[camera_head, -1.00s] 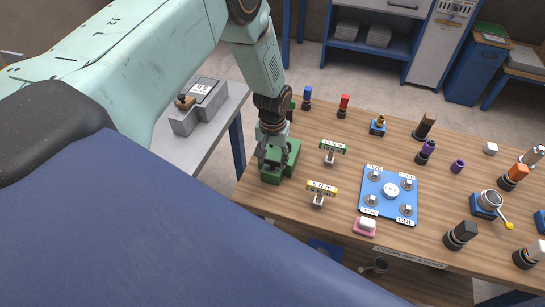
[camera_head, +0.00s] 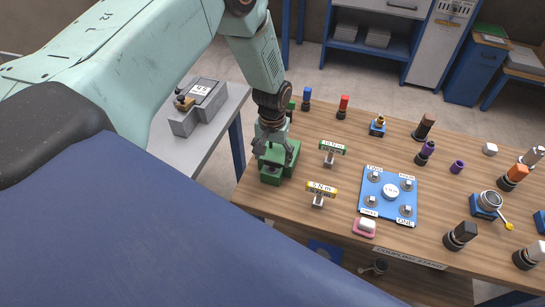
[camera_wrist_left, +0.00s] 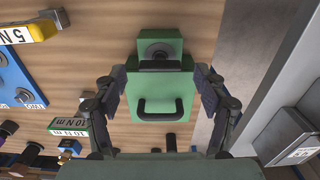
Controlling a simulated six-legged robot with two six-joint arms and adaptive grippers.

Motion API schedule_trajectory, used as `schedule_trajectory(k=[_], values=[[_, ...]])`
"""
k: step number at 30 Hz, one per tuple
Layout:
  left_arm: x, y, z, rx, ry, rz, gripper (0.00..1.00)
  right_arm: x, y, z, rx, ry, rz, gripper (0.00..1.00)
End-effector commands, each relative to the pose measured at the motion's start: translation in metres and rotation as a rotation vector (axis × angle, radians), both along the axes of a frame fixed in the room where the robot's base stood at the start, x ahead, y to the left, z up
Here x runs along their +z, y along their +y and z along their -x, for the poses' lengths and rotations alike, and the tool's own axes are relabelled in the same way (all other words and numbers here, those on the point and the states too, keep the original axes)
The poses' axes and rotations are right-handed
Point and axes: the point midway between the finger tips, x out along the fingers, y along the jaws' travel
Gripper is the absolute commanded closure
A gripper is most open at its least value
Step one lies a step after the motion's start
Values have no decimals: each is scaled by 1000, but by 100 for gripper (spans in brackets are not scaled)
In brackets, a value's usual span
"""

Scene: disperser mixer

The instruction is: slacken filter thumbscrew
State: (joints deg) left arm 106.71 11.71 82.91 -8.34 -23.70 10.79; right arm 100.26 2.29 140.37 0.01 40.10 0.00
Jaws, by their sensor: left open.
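A green filter block (camera_head: 270,178) stands at the left end of the wooden table. In the left wrist view, the block (camera_wrist_left: 173,82) carries a grey round fitting (camera_wrist_left: 158,48) with a dark crossbar (camera_wrist_left: 160,65), perhaps the thumbscrew, and a black U-shaped handle (camera_wrist_left: 160,108). My left gripper (camera_head: 277,150) is over the block, its fingers spread. In the left wrist view, the open fingers of my left gripper (camera_wrist_left: 160,76) are on either side of the block, with nothing gripped. Whether they touch it is unclear. My right gripper is not in view.
Yellow (camera_head: 321,189) and green (camera_head: 332,147) torque-labelled tools stand just right of the block. A blue plate with knobs (camera_head: 380,205) and several coloured tools lie further right. A grey side table (camera_head: 207,140) stands to the left, beyond a gap.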

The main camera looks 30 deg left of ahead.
Motion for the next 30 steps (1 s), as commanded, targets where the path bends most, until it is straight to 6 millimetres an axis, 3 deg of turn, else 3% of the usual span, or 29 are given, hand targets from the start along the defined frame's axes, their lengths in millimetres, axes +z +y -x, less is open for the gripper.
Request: schedule_trajectory(k=[9, 15, 21, 30], values=[[64, 0, -1, 0, -6, 0, 28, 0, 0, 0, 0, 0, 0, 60], [95, 0, -1, 0, -5, 0, 28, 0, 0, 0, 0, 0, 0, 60], [107, 0, -1, 1, -3, 0, 28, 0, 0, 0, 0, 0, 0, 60], [108, 0, -1, 1, -3, -1, 28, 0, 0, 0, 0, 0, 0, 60]])
